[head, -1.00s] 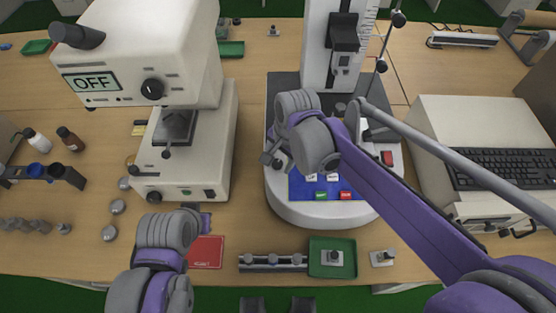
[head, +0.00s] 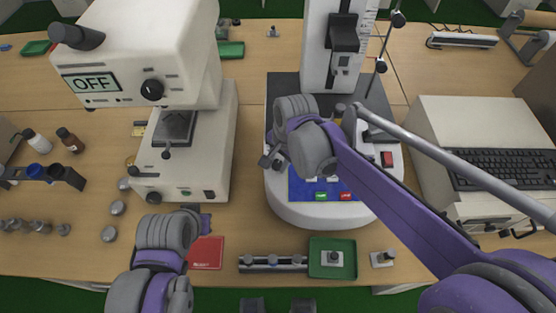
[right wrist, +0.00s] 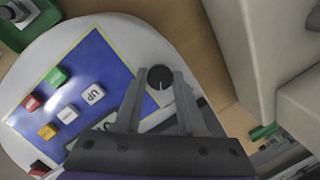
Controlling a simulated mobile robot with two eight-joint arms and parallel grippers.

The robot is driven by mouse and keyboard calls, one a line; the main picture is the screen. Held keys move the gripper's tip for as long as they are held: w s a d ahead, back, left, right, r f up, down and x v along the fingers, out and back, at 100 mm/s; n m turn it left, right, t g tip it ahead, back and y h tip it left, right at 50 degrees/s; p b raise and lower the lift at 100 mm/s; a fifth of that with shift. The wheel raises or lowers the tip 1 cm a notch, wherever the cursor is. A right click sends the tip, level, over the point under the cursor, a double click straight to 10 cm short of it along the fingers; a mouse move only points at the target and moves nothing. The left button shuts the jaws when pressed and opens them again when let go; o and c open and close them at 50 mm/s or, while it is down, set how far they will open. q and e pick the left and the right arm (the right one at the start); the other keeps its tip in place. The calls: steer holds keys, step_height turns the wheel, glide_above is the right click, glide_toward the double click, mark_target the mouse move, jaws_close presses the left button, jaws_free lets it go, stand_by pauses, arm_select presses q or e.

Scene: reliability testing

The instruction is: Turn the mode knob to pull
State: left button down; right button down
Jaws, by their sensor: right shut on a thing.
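The mode knob (right wrist: 160,77), round and black with a white pointer line, is on the white base of the test machine (head: 318,213), beside its blue button panel (right wrist: 75,95). My right gripper (right wrist: 159,80) is shut on the knob, one finger on each side. In the head view my right gripper (head: 269,159) is at the left of the panel, and its wrist hides much of the base. The pointer line shows in the wrist view, but the labels around the knob are too small to read. My left gripper (head: 200,220) is near the red booklet, its fingers unclear.
A tester with an OFF display (head: 92,83) stands at the left. A white cabinet with a keyboard (head: 500,168) stands at the right. A green tray (head: 318,270) and a dark rack (head: 272,268) lie in front. Red booklet (head: 207,258) lies front left.

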steer(key=shift+n, duration=0.3)
steer(key=n+h+b, duration=0.1)
steer(key=n, duration=0.4)
steer(key=shift+a+g, duration=0.15)
steer(key=shift+g, duration=0.15)
steer(key=n+h, duration=0.1)
steer(key=n, duration=0.5)
stand_by(0.5)
steer(key=c, duration=0.5)
jaws_free()
steer(key=shift+h, duration=0.3)
steer(key=shift+r, duration=0.1)
